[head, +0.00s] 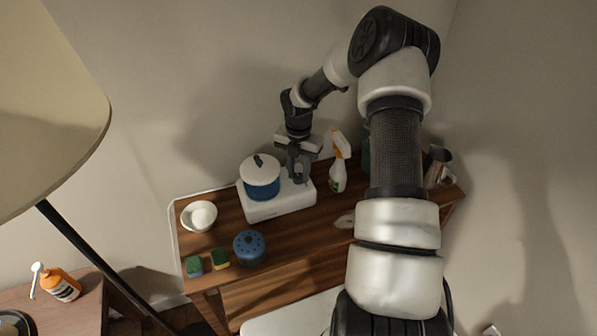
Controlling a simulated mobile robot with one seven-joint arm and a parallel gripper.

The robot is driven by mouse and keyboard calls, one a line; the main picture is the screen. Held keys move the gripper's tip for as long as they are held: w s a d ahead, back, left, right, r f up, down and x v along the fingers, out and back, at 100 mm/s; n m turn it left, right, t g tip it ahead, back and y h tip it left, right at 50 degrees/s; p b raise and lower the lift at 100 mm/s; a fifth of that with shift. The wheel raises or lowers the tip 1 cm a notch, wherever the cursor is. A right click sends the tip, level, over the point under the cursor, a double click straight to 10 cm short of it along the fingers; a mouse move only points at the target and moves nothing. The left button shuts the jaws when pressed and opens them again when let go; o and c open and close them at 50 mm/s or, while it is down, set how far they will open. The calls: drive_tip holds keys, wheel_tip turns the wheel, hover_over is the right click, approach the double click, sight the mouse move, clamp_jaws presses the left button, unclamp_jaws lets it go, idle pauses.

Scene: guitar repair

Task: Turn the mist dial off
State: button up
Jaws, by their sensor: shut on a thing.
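A white box-shaped unit (279,207) stands on the wooden table, with a blue pot (263,187) with a white lid on its left part. My gripper (298,176) points down at the right part of the unit's top, just right of the pot. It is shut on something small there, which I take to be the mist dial. The dial itself is hidden by the fingers, so its setting cannot be seen.
On the wooden table (300,236), a spray bottle (338,175) stands close right of the gripper. A white bowl (199,216), a blue round container (249,247) and two sponges (219,258) are to the left. A metal mug (437,165) is far right. A lamp (45,100) stands left.

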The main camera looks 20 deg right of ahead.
sight(299, 176)
drive_tip(key=o, duration=1)
drive_tip(key=shift+o, duration=0.2)
wheel_tip(299, 176, up, 18)
drive_tip(key=shift+f, duration=0.25)
